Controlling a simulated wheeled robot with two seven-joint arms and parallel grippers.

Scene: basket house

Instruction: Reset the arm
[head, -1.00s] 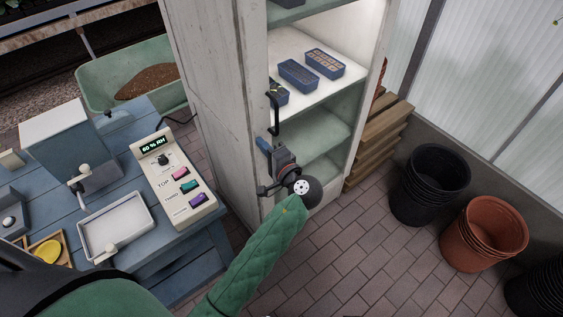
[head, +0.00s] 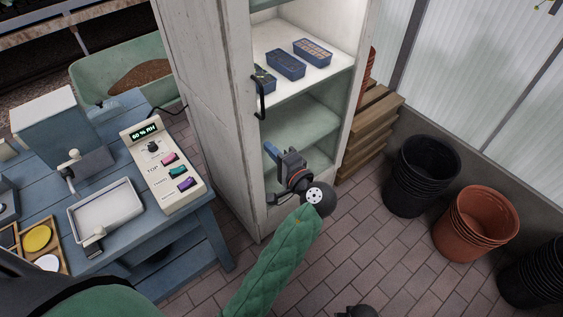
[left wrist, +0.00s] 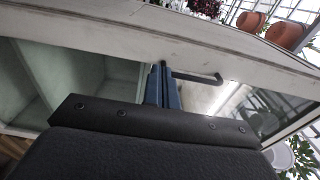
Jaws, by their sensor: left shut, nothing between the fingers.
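My left arm, in a green quilted sleeve, reaches up from the bottom of the head view. My left gripper (head: 271,151) is shut and empty, in front of the white cabinet (head: 207,100) at the level of its lower shelves. Its blue fingers also show together in the left wrist view (left wrist: 161,88), with the cabinet's dark handle (left wrist: 195,76) close beyond them. In the head view the handle (head: 261,99) sits above the fingers, and they appear apart from it. My right gripper is not in view.
Blue trays (head: 286,64) stand on a lit cabinet shelf. A blue table (head: 115,176) with a control box (head: 163,165) is at the left. Black pots (head: 422,177) and terracotta pots (head: 476,224) stand on the brick floor at the right, near stacked wooden crates (head: 369,125).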

